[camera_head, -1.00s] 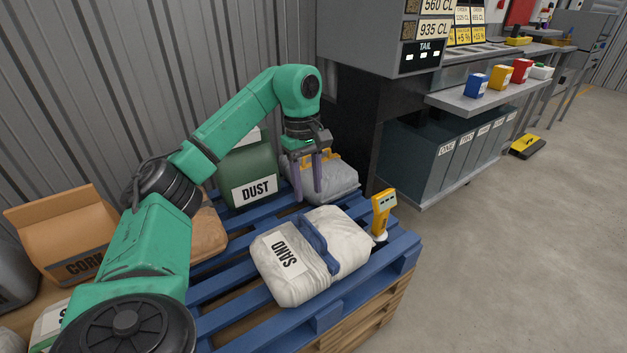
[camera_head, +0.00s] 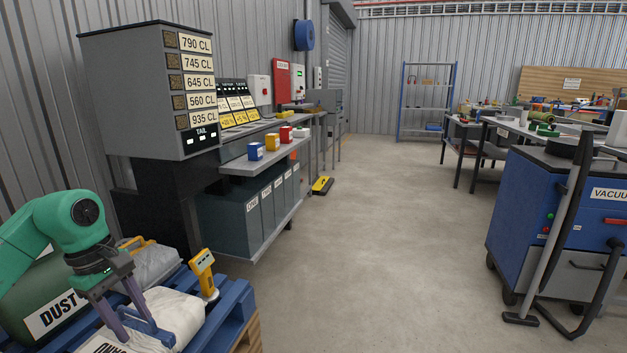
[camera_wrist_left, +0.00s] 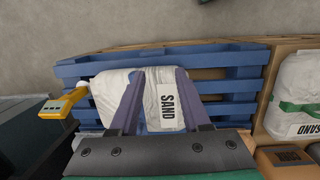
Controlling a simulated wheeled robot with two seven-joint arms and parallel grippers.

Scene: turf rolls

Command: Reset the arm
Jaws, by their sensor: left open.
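My left arm comes in at the lower left of the head view, bent at a green joint. My left gripper (camera_head: 133,327) points down with its two purple fingers apart. It is over the white sand sack (camera_head: 172,316), close to the sack's blue strap. In the left wrist view the open fingers (camera_wrist_left: 157,88) frame part of the same sack (camera_wrist_left: 110,92), with its SAND label between and beside them. I cannot tell whether the fingers touch the sack. My right gripper is in no view.
The sack lies on a blue pallet (camera_head: 236,305) with a yellow handheld device (camera_head: 203,272) at its corner. A green DUST container (camera_head: 42,286) and a grey sack (camera_head: 156,264) stand behind. A blue vacuum cart (camera_head: 530,215) is at right. The floor between is clear.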

